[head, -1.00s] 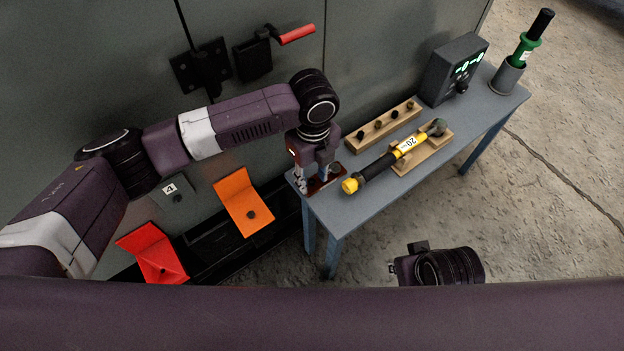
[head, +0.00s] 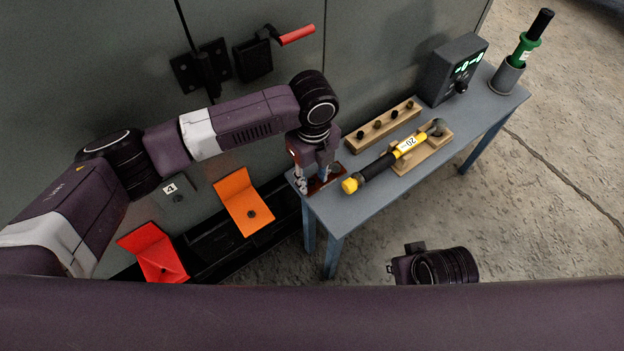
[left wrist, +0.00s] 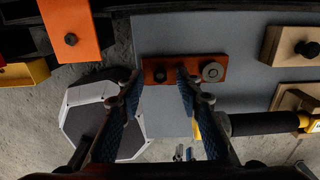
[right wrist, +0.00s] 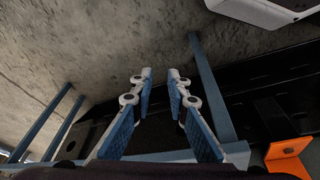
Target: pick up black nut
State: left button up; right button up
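A small black nut (left wrist: 160,76) lies on a red-brown tray (left wrist: 148,65) in the left wrist view, beside a grey washer-like ring (left wrist: 212,71). My left gripper (left wrist: 155,73) is open above the tray, with the nut showing between its fingertips and no visible contact. In the head view my left gripper (head: 313,184) points down at the near left end of the blue-grey table (head: 345,210), hiding most of the tray. My right gripper (right wrist: 160,73) is open and empty, away from the table top.
On the table are a wooden block with dark pegs (head: 383,126), a yellow-black torque tool (head: 378,168) on a wooden cradle (head: 432,152), a display box (head: 455,70) and a green-handled driver (head: 526,48). Orange (head: 240,195) and red (head: 150,250) brackets stand left of the table.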

pick_arm(q)
jog(key=c, duration=0.7)
jog(key=shift+c, duration=0.3)
